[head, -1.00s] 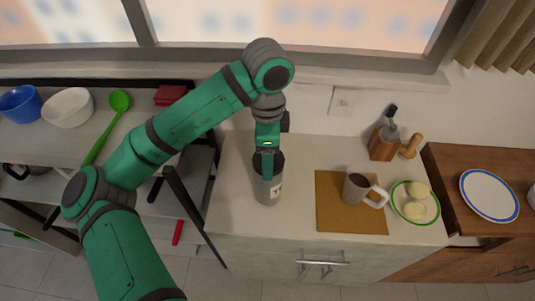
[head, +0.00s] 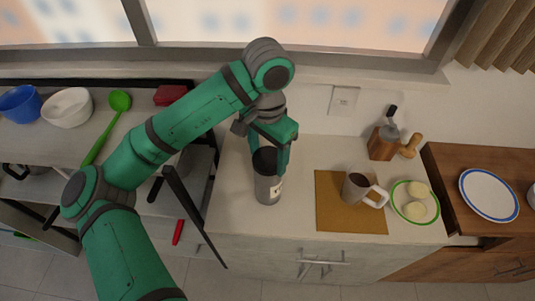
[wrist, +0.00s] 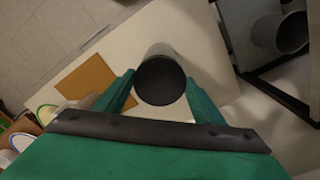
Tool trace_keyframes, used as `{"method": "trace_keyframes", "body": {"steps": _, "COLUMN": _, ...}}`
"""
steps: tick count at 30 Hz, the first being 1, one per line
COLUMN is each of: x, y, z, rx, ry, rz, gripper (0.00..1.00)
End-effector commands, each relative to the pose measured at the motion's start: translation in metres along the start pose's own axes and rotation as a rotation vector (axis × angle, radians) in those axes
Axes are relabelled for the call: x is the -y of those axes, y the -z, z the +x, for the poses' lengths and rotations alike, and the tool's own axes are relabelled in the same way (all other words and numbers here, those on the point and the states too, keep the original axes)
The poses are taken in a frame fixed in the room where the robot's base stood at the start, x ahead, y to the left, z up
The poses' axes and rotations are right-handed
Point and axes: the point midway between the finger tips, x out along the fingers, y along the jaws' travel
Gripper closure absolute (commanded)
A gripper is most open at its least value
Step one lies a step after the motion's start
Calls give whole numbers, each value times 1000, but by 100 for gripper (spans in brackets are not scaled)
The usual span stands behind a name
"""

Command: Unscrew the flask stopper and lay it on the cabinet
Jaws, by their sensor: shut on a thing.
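The grey flask (head: 267,190), with a pale label on its side, stands upright on the light cabinet (head: 300,160). Its dark stopper (head: 263,161) is at the flask's top, and it shows as a dark disc (wrist: 160,81) in the wrist view. My gripper (head: 269,157) reaches down from above, one finger on each side of the stopper, and is shut on it. In the wrist view my gripper's fingers (wrist: 161,84) flank the disc. Whether the stopper is loose from the flask cannot be told.
A brown mat (head: 340,217) with a mug (head: 357,187) lies to the flask's right. Beyond it are a green-rimmed plate (head: 407,215) with two pale round pieces and a wooden holder (head: 380,143). The cabinet top between flask and mat is bare. A stove stands to the left.

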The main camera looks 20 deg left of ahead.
Motion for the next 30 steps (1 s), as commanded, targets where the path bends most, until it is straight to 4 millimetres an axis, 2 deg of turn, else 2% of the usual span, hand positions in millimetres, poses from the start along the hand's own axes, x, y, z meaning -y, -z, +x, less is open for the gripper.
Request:
{"method": "trace_keyframes", "body": {"steps": 7, "x": 0, "y": 0, "z": 0, "rx": 1, "ry": 0, "rz": -4, "gripper": 60}}
{"method": "trace_keyframes", "body": {"steps": 10, "x": 0, "y": 0, "z": 0, "rx": 1, "ry": 0, "rz": -60, "gripper": 60}}
{"method": "trace_keyframes", "body": {"steps": 30, "x": -2, "y": 1, "z": -1, "rx": 1, "ry": -1, "rz": -768, "gripper": 60}}
